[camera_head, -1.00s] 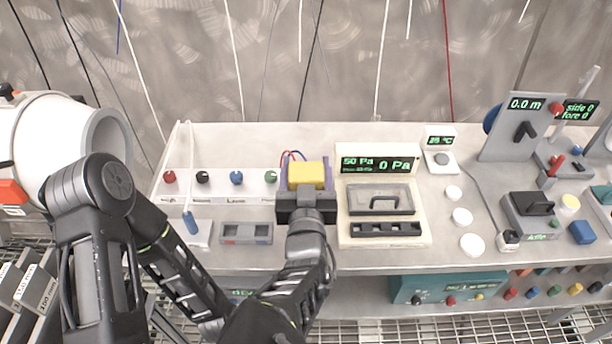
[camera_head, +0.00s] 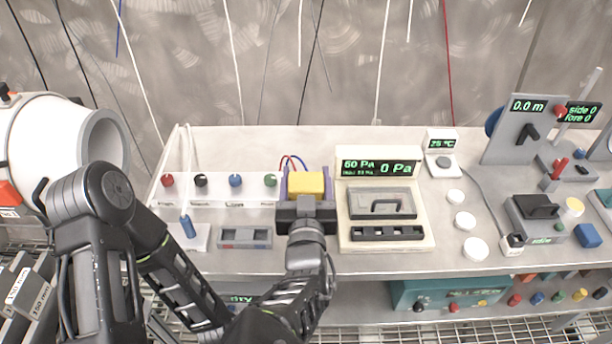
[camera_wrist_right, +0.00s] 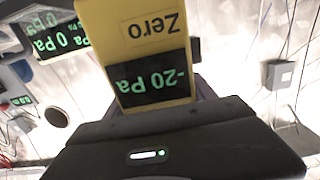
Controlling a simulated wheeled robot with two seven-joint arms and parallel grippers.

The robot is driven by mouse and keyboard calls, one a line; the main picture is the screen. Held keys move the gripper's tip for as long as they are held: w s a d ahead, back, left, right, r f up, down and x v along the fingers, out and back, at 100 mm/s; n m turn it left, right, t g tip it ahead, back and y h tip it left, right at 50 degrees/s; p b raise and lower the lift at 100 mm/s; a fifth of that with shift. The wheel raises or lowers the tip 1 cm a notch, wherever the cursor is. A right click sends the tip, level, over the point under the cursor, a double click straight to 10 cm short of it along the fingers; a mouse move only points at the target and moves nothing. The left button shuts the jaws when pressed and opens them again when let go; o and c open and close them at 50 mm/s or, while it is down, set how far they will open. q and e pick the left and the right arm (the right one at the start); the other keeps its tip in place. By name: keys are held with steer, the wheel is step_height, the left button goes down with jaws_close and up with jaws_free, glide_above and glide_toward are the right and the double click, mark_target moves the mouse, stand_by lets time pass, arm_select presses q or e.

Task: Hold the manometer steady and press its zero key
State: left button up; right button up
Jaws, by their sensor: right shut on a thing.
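My left gripper is not in view.
Several coloured knobs line a white strip (camera_head: 218,190) to the left. White discs (camera_head: 465,222) lie farther right. A large white cylinder (camera_head: 50,135) stands far left.

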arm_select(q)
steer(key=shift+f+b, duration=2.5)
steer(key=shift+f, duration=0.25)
arm_select(e)
step_height(320, 180, down, 6)
steer(key=shift+f, duration=0.2)
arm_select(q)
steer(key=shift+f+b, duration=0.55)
arm_select(e)
steer(key=shift+f, duration=0.6)
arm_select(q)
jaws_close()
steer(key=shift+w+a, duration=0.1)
